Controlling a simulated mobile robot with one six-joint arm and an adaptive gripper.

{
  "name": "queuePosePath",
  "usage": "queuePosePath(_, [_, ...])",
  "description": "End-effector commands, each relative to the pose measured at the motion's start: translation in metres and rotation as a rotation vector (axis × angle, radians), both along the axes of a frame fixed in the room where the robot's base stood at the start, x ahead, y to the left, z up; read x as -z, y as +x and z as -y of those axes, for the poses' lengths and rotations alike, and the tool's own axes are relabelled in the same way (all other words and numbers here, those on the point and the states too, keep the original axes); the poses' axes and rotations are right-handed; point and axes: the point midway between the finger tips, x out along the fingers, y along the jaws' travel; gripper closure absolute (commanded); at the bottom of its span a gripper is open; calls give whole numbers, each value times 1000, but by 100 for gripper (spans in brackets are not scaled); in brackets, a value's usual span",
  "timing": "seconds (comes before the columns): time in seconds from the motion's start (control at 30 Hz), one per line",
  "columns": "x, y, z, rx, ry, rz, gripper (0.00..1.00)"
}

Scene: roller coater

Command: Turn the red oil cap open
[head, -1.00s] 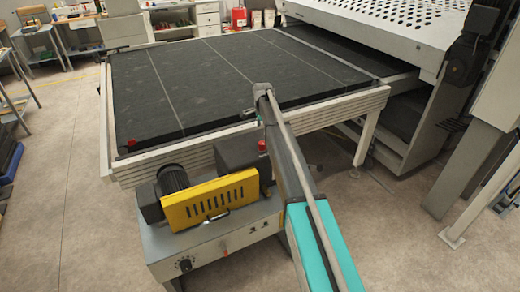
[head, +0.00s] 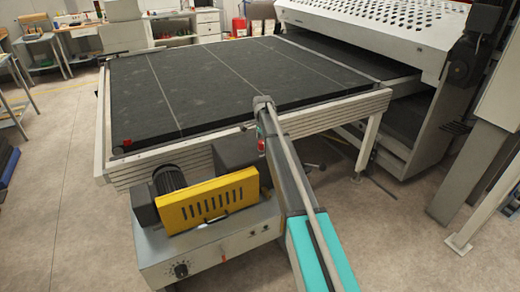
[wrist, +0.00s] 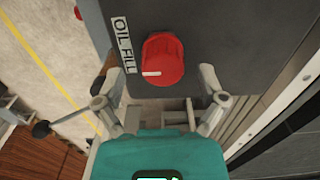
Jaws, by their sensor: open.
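The red oil cap (wrist: 163,60) is a round ridged knob on top of a dark grey box. It has a white line on its left side, and an "OIL FILL" label (wrist: 123,45) lies to its left. In the head view the red cap (head: 261,146) is partly covered by my arm, beside the dark box (head: 234,153). My gripper (wrist: 157,72) is open in the wrist view, with one finger to each side of the cap. The fingers look apart from the cap; their height above it is unclear. The head view does not clearly show the gripper.
A motor with a yellow guard (head: 207,203) stands left of the dark box, above a grey control cabinet (head: 190,255). The black conveyor bed (head: 220,85) with its metal frame lies behind. A white perforated machine (head: 375,25) stands at the back right.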

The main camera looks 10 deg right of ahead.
Motion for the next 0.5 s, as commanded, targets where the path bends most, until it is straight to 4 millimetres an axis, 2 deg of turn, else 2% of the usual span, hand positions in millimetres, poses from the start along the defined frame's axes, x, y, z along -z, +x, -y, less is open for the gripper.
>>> queuePosePath(0.03, [8,0,0,0,0,0,10])
queuePosePath(0.2, [16,0,0,0,0,0,10])
queuePosePath(0.5, [20,0,0,0,0,0,10])
